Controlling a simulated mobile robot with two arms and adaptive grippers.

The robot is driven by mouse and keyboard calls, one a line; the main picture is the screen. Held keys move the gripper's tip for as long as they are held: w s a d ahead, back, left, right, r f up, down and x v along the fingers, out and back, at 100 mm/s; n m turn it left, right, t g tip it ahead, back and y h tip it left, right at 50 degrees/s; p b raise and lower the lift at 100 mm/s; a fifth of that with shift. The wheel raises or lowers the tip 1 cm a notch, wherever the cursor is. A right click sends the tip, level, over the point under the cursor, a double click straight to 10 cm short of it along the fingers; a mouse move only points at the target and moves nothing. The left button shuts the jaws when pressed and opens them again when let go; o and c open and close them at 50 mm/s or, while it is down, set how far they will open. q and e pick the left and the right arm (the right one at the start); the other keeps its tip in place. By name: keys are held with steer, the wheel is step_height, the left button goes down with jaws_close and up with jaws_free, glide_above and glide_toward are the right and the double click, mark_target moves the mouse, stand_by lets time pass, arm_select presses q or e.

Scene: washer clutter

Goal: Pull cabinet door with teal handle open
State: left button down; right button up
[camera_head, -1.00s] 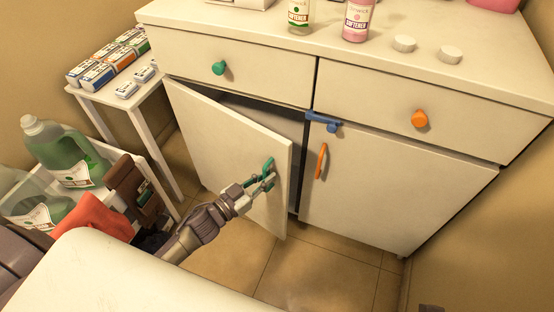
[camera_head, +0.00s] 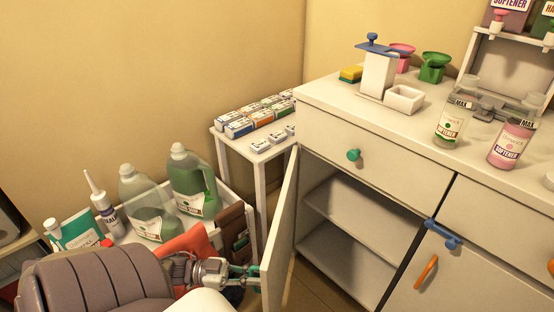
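The cabinet door (camera_head: 281,235) stands swung wide open on its left hinge, seen nearly edge-on, with the shelf compartment (camera_head: 345,238) behind it exposed. Its teal handle (camera_head: 252,269) is on the door's outer side, at the left, and shows only in small part. My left gripper (camera_head: 247,274) is at that handle, against the door's outer side, and appears shut on it; the fingertips are partly hidden. My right gripper is not in view.
A white side table (camera_head: 262,160) with boxes stands left of the cabinet, behind the door. A crate (camera_head: 246,205) with detergent bottles (camera_head: 190,180) is close to my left arm. A teal-knobbed drawer (camera_head: 354,155) and an orange-handled door (camera_head: 427,271) are closed.

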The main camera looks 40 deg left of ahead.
arm_select(q)
steer(key=shift+w+a+v, duration=0.1)
steer(key=shift+v, duration=0.55)
steer(key=shift+w+a+v, duration=0.1)
steer(key=shift+w+v, duration=0.05)
steer(key=shift+v, duration=0.5)
steer(key=c, duration=1.2)
jaws_free()
step_height(320, 180, up, 10)
